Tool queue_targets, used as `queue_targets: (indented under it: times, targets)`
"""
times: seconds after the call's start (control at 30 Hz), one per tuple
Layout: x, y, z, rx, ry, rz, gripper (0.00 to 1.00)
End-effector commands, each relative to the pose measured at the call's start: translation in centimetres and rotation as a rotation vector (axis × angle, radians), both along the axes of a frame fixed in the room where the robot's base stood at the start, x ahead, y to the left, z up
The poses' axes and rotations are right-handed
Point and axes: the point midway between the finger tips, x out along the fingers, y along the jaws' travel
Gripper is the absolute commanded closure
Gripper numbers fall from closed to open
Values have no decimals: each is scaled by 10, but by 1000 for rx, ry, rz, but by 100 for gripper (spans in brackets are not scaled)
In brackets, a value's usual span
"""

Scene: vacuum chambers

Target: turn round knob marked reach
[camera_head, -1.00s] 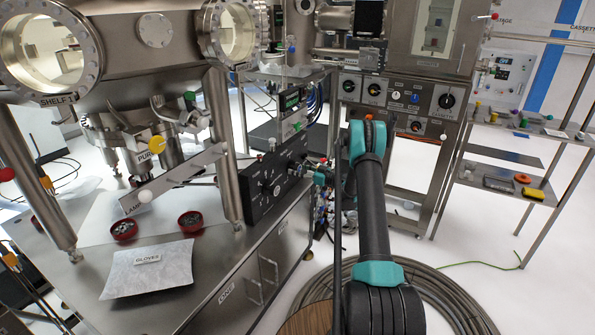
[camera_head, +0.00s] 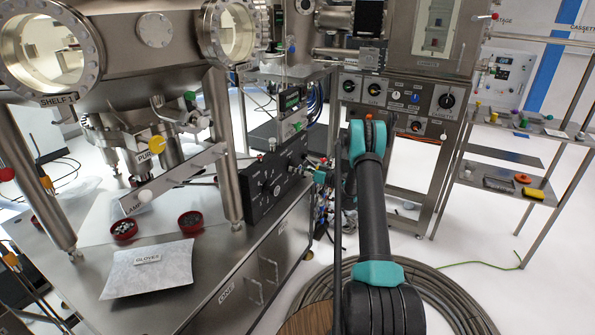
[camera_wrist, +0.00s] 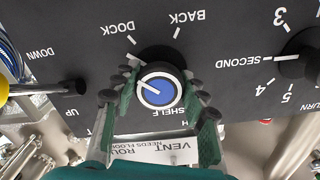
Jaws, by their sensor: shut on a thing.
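The round knob (camera_wrist: 165,95) has a blue face, a pale rim and a short white pointer line slanting towards the upper left in the wrist view. My gripper (camera_wrist: 158,88) is shut on the knob, one green-and-black finger on each side. In the head view my gripper (camera_head: 322,178) is at the right end of the black panel (camera_head: 265,190), and the knob is hidden there.
Another black knob (camera_wrist: 298,63) marked SECOND with numbers is to the right in the wrist view. A lever (camera_wrist: 75,87) between UP and DOWN is to the left. Pipes and cables crowd the panel's edges.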

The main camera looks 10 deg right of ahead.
Motion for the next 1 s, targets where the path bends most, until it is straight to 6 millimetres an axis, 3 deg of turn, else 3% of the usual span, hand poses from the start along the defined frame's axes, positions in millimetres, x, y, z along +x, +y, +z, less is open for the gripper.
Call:
queue_targets:
  times: [0.43,1.0]
  targets:
    - [0,0,0,162,224,-1,86]
    - [-1,-1,0,200,275,-2,86]
